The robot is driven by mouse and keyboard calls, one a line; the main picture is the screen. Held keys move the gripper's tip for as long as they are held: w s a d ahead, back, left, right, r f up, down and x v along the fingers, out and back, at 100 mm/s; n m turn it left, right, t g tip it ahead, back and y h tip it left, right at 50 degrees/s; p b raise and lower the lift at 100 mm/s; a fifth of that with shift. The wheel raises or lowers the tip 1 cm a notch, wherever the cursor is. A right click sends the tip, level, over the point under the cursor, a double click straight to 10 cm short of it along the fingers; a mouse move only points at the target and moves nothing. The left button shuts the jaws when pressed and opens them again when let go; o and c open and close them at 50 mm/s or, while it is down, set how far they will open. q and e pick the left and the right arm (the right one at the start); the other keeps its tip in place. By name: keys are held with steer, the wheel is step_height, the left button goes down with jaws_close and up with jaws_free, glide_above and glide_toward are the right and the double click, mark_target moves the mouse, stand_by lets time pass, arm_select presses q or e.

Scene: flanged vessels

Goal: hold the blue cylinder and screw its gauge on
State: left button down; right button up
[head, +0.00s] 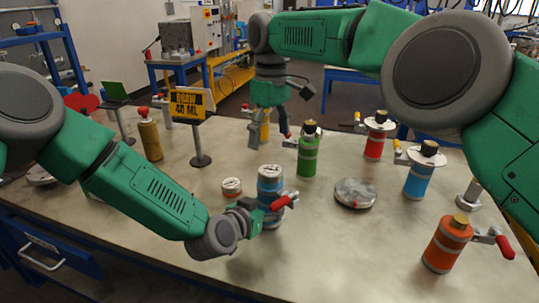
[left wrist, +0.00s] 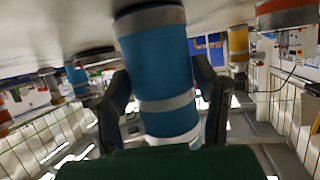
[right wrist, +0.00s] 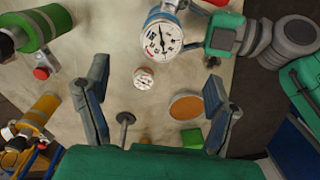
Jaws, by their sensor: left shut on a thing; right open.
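The blue cylinder (head: 271,213) stands upright near the front middle of the table. A dial gauge (right wrist: 163,38) sits face up on its top in the right wrist view. I cannot tell how tightly it is seated. My left gripper (head: 257,212) is shut around the cylinder's side; its fingers flank the blue body (left wrist: 160,62) in the left wrist view. A smaller-looking, lower gauge (right wrist: 144,78) is face up just left of the cylinder in the head view (head: 232,186). My right gripper (head: 268,138) is open and empty, above the table behind the cylinder.
A green cylinder (head: 308,158) stands close to the right gripper. A round grey disc (head: 355,193) lies to the right. Red (head: 374,143), blue (head: 417,180) and orange (head: 446,245) vessels stand further right. A sign (head: 188,104) on a post and a yellow cylinder (head: 150,138) stand left.

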arm_select(q)
steer(key=shift+f, duration=0.1)
stand_by(0.3)
steer(key=shift+c, duration=2.4)
jaws_free()
steer(key=v, duration=1.2)
